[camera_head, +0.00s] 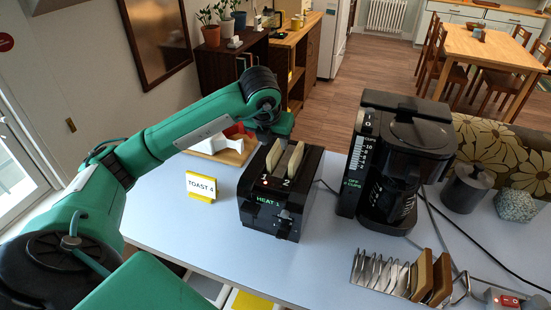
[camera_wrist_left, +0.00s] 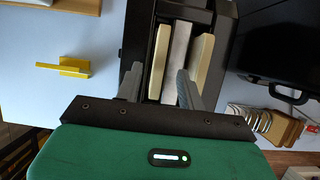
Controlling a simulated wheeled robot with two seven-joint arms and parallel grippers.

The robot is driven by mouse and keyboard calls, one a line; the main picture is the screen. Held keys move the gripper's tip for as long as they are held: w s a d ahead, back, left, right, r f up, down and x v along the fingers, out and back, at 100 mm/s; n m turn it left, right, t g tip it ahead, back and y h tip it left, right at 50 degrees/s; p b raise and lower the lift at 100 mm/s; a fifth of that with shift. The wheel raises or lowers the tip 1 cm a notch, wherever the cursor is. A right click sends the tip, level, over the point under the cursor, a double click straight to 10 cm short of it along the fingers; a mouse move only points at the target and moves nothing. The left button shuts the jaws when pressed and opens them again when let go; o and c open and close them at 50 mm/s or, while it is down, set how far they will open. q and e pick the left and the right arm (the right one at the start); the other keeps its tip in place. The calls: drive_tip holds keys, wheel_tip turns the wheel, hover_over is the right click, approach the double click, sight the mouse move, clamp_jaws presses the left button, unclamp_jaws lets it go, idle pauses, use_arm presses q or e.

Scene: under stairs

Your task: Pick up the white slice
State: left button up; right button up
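Two pale, cream-white slices stand upright in the black toaster (camera_head: 258,215), their tops out of the slots. One slice (camera_head: 273,157) is in slot 1, the other (camera_head: 295,160) in slot 2. In the left wrist view, one slice (camera_wrist_left: 160,62) lies between the fingers of my left gripper (camera_wrist_left: 159,86); the other slice (camera_wrist_left: 202,62) is outside them, to the right. The fingers are open, with gaps beside the slice. My right gripper is not in view.
A black coffee maker (camera_head: 393,165) stands right of the toaster. A toast rack (camera_head: 375,273) holding brown slices (camera_head: 440,278) is at the front right. A yellow TOAST sign (camera_head: 201,187) and a wooden board (camera_head: 233,157) are left. The counter (camera_head: 170,225) before the sign is clear.

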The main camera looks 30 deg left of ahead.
use_arm(q)
drive_tip(key=p+x, duration=0.2)
drive_tip(key=x, duration=0.2)
drive_tip(key=shift+w+f, duration=0.15)
drive_tip(key=shift+f, duration=0.15)
clamp_jaws()
drive_tip(key=shift+r+b, duration=0.3)
drive_tip(key=shift+r, duration=0.5)
wheel_tip(320, 180, up, 17)
drive_tip(key=b, duration=0.4)
wheel_tip(320, 180, up, 10)
drive_tip(key=p, duration=0.7)
hover_over(276, 145)
drive_tip(key=shift+s+f, duration=0.25)
